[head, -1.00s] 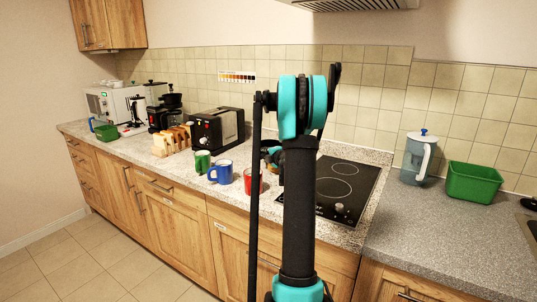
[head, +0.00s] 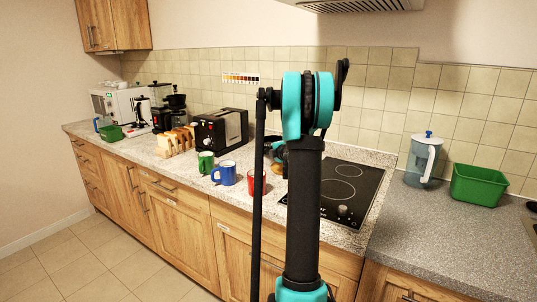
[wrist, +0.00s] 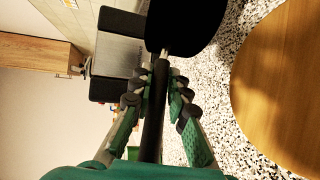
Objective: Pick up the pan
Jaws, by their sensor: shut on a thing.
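The pan (wrist: 187,22) is black and shows at the top of the wrist view, partly cut off by the frame edge. Its long dark handle (wrist: 152,125) runs down the middle of that view. My gripper (wrist: 161,80) is shut on this handle, with a green-backed finger on each side. In the head view my upright arm covers most of the gripper and the pan. Only a bit of teal and dark parts shows left of the arm, above the counter near the red mug. Whether the pan is clear of the counter cannot be told.
A round wooden surface (wrist: 280,90) lies beside the pan on the speckled counter (wrist: 205,75). Red (head: 257,183), blue (head: 225,174) and green (head: 205,162) mugs stand left of my arm, before the toaster (head: 221,130). The black hob (head: 350,190) looks clear.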

